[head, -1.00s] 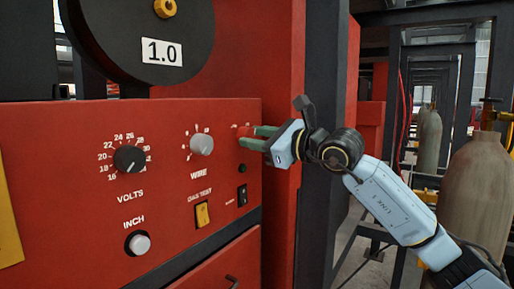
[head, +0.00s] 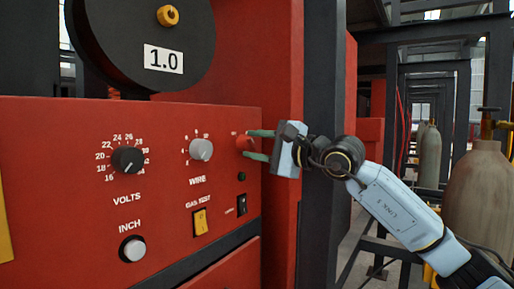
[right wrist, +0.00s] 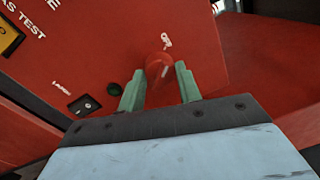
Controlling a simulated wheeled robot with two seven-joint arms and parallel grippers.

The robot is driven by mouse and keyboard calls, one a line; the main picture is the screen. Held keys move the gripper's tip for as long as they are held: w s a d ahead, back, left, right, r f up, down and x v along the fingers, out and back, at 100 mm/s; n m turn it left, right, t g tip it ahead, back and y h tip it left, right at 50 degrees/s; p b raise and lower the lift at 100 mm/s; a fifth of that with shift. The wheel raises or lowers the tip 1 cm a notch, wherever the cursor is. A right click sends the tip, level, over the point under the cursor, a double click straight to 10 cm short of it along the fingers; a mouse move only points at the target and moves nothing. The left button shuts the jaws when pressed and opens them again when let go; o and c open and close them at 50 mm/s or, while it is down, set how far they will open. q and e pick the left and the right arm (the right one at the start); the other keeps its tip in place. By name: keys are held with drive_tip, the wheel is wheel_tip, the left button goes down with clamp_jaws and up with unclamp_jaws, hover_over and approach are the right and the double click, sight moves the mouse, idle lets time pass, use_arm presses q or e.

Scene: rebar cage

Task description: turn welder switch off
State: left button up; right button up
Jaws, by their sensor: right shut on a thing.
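The red rotary switch knob (head: 244,144) is at the upper right of the red welder panel (head: 60,180). My right gripper (head: 256,146) reaches it from the right, with one green finger above and one below the knob. In the right wrist view the red knob (right wrist: 158,66) shows between the two green fingertips of my right gripper (right wrist: 160,84), which is shut on it. A small white label lies just beyond the knob and is hard to read. My left gripper is not in view.
The panel also has a volts dial (head: 128,160), a wire dial (head: 200,150), a yellow gas test switch (head: 200,221), a black rocker switch (head: 242,204) and an inch button (head: 133,249). A dark post (head: 322,100) stands behind my right wrist. Gas cylinders (head: 480,200) stand at right.

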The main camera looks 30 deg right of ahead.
drive_tip(key=shift+n, duration=0.4)
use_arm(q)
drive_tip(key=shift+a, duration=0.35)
use_arm(e)
drive_tip(key=o, duration=1)
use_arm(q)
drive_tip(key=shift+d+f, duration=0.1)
use_arm(e)
drive_tip(key=shift+s, duration=0.1)
drive_tip(key=shift+s+d, duration=0.2)
drive_tip(key=shift+s, duration=0.05)
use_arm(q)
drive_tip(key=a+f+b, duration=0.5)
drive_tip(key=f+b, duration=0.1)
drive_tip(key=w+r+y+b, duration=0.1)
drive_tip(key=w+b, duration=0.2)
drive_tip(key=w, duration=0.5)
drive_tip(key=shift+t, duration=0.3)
use_arm(e)
drive_tip(key=v, duration=1.2)
drive_tip(key=shift+s, duration=0.3)
